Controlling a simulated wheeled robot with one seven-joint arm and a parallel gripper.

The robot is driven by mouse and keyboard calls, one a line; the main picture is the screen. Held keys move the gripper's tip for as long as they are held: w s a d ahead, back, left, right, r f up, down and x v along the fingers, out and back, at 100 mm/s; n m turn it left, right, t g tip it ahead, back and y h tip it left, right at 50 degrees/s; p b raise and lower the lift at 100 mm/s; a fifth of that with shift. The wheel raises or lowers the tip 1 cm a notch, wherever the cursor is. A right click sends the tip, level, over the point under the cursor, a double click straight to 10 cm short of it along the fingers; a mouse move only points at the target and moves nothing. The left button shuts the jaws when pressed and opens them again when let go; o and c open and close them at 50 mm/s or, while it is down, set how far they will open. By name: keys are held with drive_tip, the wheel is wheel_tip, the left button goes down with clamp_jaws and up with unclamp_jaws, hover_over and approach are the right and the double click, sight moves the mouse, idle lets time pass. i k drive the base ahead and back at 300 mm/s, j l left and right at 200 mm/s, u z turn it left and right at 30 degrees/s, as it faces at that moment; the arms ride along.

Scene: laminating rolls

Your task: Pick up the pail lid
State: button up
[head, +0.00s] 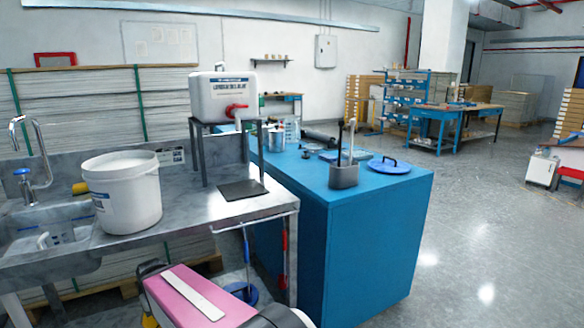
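The pail lid (389,167) is a round blue disc with a dark handle on top. It lies flat on the blue cabinet top (300,178), near its right end. A white open pail (128,200) stands on the metal bench to the left, beside the sink. A pink and dark arm part of mine shows at the bottom of the head view. My gripper's fingers are not in view.
A grey holder (344,176) with upright tools stands just left of the lid. Small items lie behind it. A white container (223,97) with a red tap sits on a stand. Open floor (470,240) lies right of the cabinet.

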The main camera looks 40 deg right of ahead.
sight(392, 166)
drive_tip(key=k+l, duration=0.35)
drive_tip(key=l, duration=0.2)
drive_tip(key=k+l, duration=0.4)
drive_tip(key=l, duration=0.15)
